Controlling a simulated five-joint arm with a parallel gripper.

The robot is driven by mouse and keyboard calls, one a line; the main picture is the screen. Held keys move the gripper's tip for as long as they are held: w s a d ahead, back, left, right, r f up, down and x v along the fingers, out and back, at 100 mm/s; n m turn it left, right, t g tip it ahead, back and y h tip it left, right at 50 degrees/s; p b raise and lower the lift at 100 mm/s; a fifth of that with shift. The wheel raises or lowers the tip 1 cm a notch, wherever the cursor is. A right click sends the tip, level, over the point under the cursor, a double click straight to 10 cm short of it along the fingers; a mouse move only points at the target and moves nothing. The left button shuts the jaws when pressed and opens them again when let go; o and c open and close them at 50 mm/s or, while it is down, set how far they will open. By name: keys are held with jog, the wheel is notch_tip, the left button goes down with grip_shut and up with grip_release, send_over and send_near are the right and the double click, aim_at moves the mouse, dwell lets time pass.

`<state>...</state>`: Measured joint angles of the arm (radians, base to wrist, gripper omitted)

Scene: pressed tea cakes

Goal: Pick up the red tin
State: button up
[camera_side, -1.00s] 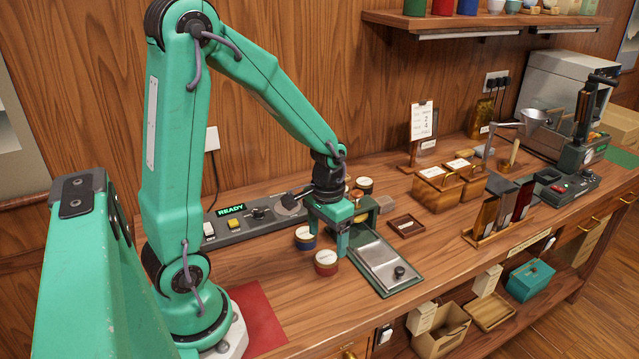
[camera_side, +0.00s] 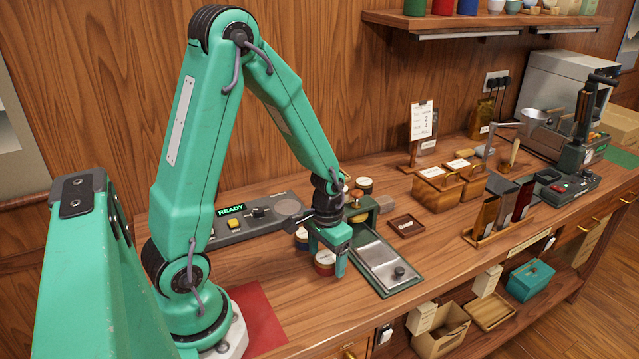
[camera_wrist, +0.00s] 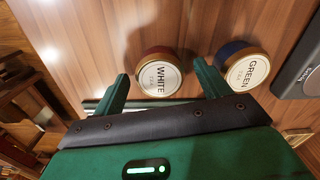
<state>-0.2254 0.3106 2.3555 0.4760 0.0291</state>
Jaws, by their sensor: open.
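The red tin (camera_side: 325,263) with a pale lid stands on the wooden counter in the side view, its top partly covered by my gripper (camera_side: 327,256). In the wrist view the tin (camera_wrist: 157,72) shows its lid, marked WHITE TEA. My gripper (camera_wrist: 161,72) is open, with one finger to each side of the tin in that picture. The fingers do not visibly grip it. In the side view one finger reaches down close by the tin's right side. Whether it touches cannot be told.
A blue tin (camera_side: 302,236) stands just behind; its lid reads GREEN TEA in the wrist view (camera_wrist: 246,68). A metal-topped green tray (camera_side: 397,290) lies close on the right. A grey control panel (camera_side: 240,226) is behind. Bare counter lies in front.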

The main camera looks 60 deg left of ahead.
jog(key=shift+f, duration=0.4)
jog(key=c, duration=1.1)
